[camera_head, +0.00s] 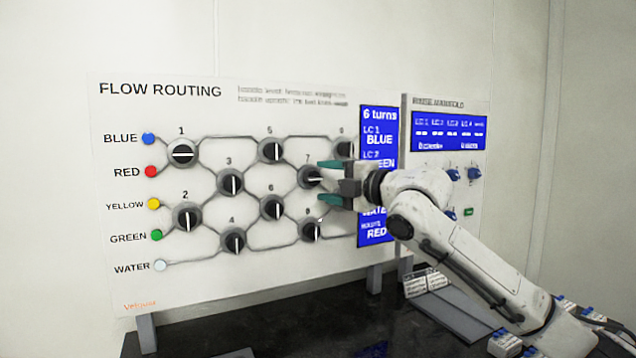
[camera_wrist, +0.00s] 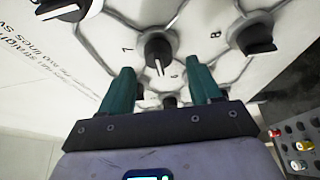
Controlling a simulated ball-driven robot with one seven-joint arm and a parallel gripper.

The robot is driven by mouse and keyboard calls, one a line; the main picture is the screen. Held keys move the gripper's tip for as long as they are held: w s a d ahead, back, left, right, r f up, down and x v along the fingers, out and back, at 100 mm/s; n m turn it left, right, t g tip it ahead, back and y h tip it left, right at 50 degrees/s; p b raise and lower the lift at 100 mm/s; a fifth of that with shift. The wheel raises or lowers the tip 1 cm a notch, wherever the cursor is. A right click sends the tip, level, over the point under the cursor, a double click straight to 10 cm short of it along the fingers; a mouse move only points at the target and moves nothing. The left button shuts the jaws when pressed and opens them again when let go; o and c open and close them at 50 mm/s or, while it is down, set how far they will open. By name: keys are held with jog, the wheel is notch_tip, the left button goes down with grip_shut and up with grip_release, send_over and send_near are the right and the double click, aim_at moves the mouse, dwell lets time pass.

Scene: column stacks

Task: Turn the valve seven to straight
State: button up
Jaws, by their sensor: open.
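Valve seven (camera_head: 310,178) is a dark round knob on the white flow-routing panel (camera_head: 200,285). Its white mark looks roughly level across the panel in the head view, unlike the upright marks on most other knobs. In the wrist view, the knob (camera_wrist: 157,46), with a "7" beside it, shows just beyond my fingertips, roughly centred between them. My gripper (camera_head: 331,182) is open, its two green fingers one above the other, just right of the knob. The fingers also show apart and empty in the wrist view (camera_wrist: 161,74). I see no contact with the knob.
Other knobs surround it: valve five (camera_head: 271,150) up and left, valve six (camera_head: 272,207) down and left, and another (camera_head: 311,230) below. A blue screen (camera_head: 376,120) reads "6 turns" behind my gripper. A second panel (camera_head: 445,175) stands to the right, above a dark table (camera_head: 290,325).

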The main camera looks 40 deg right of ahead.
jog(key=s, duration=0.6)
jog(key=shift+s+d+b, duration=0.3)
jog(key=shift+s+d, duration=0.05)
jog(key=shift+s, duration=0.05)
